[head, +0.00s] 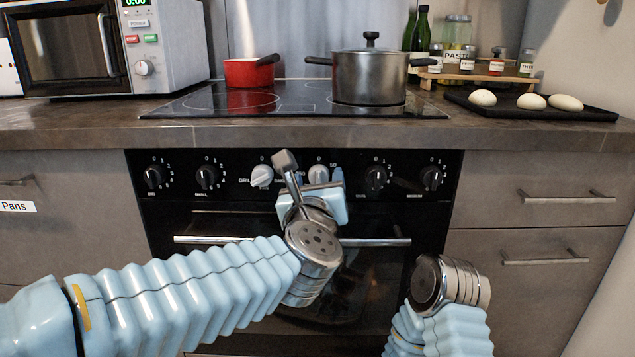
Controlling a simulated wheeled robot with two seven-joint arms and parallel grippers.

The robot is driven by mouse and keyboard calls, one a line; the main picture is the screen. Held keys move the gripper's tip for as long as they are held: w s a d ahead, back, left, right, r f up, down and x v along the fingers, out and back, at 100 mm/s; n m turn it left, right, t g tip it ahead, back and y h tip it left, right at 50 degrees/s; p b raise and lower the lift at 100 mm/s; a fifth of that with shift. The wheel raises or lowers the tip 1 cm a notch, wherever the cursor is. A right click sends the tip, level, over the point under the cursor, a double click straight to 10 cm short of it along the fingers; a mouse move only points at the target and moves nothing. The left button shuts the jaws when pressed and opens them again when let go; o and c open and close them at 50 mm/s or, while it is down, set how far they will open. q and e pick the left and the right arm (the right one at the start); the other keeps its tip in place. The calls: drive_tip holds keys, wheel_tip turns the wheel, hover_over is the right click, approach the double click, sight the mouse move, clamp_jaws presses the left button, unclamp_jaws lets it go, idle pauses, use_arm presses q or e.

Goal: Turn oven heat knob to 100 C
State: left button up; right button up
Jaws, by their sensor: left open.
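The oven's black control panel holds a row of knobs. The oven heat knob (318,173) is light silver, with 0 and 50 printed above and beside it; other numbers are hidden by my gripper. My left gripper (312,177) is open in front of this knob. One grey finger shows to the left of the knob and a pale blue part to its right, so the knob appears between them. I cannot tell whether the fingers touch it. My right arm's wrist shows at the lower right, but its gripper is not visible.
A second silver knob (262,176) sits just left of my left gripper. Black knobs (376,177) flank both sides. The oven door handle (215,240) runs below the panel. The countertop edge (300,134) juts above, with a pot (370,78) on the hob.

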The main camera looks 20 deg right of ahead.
use_arm(q)
drive_tip(key=c, duration=1)
drive_tip(key=shift+c, duration=0.2)
